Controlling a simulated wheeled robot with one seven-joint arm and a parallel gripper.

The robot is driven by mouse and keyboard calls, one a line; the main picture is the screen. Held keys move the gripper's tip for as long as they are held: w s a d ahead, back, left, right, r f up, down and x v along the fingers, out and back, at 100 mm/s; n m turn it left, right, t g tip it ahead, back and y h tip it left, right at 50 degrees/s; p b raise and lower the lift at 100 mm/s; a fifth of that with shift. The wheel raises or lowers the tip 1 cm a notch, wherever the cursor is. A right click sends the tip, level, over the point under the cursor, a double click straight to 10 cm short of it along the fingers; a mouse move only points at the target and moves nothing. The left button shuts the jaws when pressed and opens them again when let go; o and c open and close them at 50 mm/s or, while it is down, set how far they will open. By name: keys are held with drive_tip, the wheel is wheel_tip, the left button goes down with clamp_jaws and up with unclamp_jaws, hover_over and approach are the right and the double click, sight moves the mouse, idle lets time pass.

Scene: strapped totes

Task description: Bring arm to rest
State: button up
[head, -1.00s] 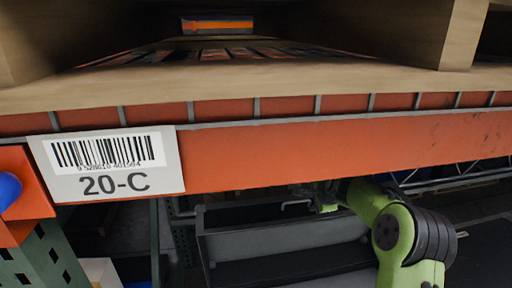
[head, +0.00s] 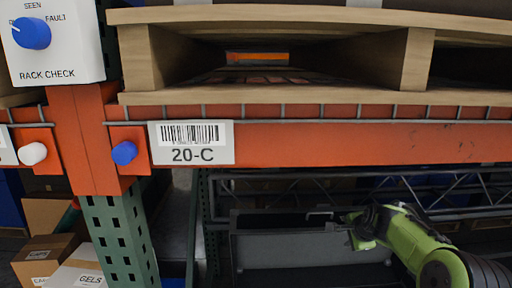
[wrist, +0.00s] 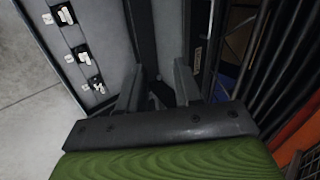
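My green arm (head: 415,245) reaches in from the lower right of the head view, below the orange rack beam. My gripper (head: 352,232) is at its far end, small and dark there, in front of a grey bin-like box. In the wrist view my gripper (wrist: 158,85) shows two dark fingers standing apart with a gap between them. I see nothing held in the gap.
The orange beam (head: 350,145) with the 20-C label (head: 191,143) crosses above the arm, under a wooden pallet (head: 270,97). A grey box (head: 300,249) stands behind my gripper. A green upright (head: 118,235) and cartons (head: 78,272) are at left. A rack check panel (head: 55,42) is upper left.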

drive_tip(key=s+a+r+n+g+h, duration=0.1)
drive_tip(key=s+a+r+n, duration=0.35)
drive_tip(key=s, duration=0.35)
drive_tip(key=s+a+r+n, duration=0.4)
drive_tip(key=s+a, duration=0.1)
drive_tip(key=s, duration=0.3)
drive_tip(key=s+a+f+n+g, duration=0.1)
drive_tip(key=s+n, duration=0.7)
drive_tip(key=s, duration=1.6)
drive_tip(key=shift+s+a+f+y, duration=0.2)
drive_tip(key=shift+a+f+y, duration=0.2)
drive_tip(key=shift+a+f, duration=0.4)
drive_tip(key=shift+a+r, duration=0.15)
